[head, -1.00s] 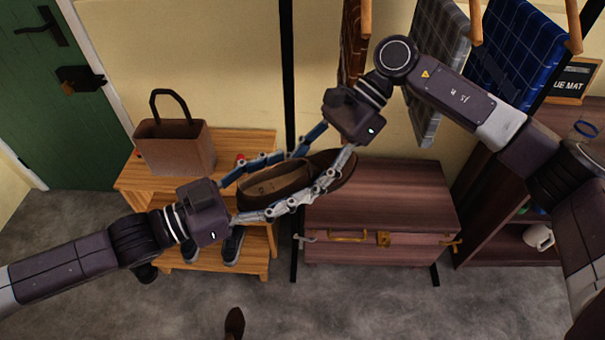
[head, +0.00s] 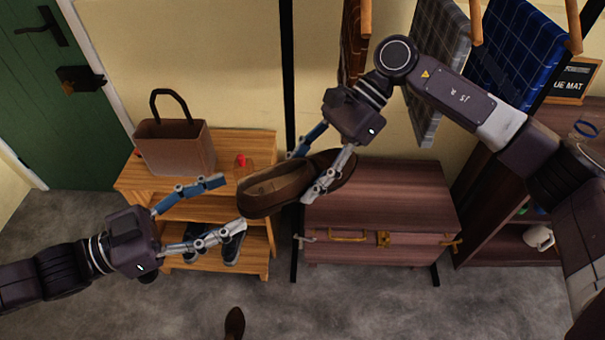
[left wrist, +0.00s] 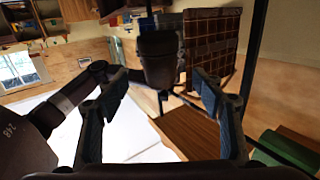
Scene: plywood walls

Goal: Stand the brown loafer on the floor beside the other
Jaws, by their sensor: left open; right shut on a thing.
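The brown loafer (head: 265,192) is held in the air in front of the wooden rack and the chest, tilted, with its opening facing up. My right gripper (head: 303,175) is shut on its right part, with one finger on each side. My left gripper (head: 230,204) is open and empty, just left of the loafer's left end. In the left wrist view the open fingers (left wrist: 160,95) frame a dark shape, too dim to name surely. The other loafer (head: 234,323) is on the floor at the bottom edge, only partly in view.
A slatted wooden rack (head: 245,146) carries a brown bag (head: 175,148), a red-topped item (head: 241,161) and dark shoes (head: 232,247) below. A wooden chest (head: 385,195) stands right of it. Towels (head: 515,55) hang above.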

